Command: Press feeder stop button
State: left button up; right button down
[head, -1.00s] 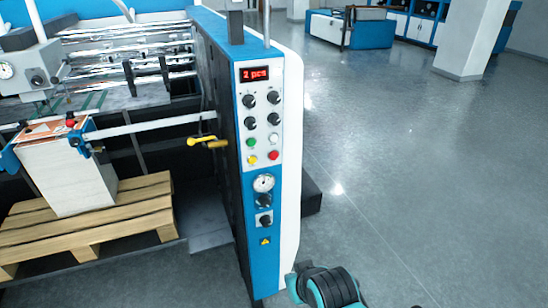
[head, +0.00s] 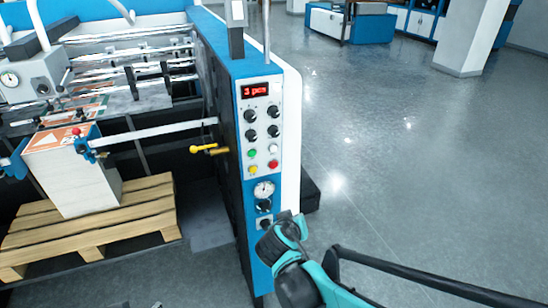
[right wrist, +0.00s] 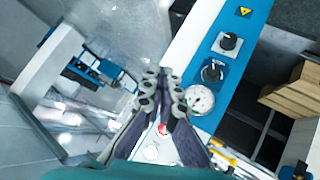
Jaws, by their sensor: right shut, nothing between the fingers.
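The control panel of the blue and white feeder (head: 261,125) stands at the centre of the head view. It carries a red button (head: 273,164), a yellow button (head: 253,170), a green button (head: 252,153) and a white button (head: 273,148). Its red display (head: 255,90) reads 3 pcs. My right arm is in front of the panel's lower part; its fingertips cannot be made out there. In the right wrist view my right gripper (right wrist: 165,78) is shut and empty, over the panel. The red button (right wrist: 162,130) shows between its finger links. My left gripper is out of view.
A gauge (head: 264,189) and knobs sit below the buttons. A yellow lever (head: 208,149) sticks out left of the panel. A paper stack (head: 75,180) stands on a wooden pallet (head: 90,232) at the left. The floor on the right is open.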

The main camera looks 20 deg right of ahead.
aim_at(273, 165)
jog(key=w+r+m+t+h+p, duration=0.1)
jog(key=w+r+t+h+p, duration=0.1)
jog(key=w+r, duration=0.3)
jog(key=shift+w+a+h+p, duration=0.4)
jog(key=shift+w+h, duration=0.2)
jog(key=shift+w, duration=0.4)
jog(key=shift+w+a, duration=0.1)
jog(key=shift+w, duration=4.2)
jog(key=shift+w, duration=0.15)
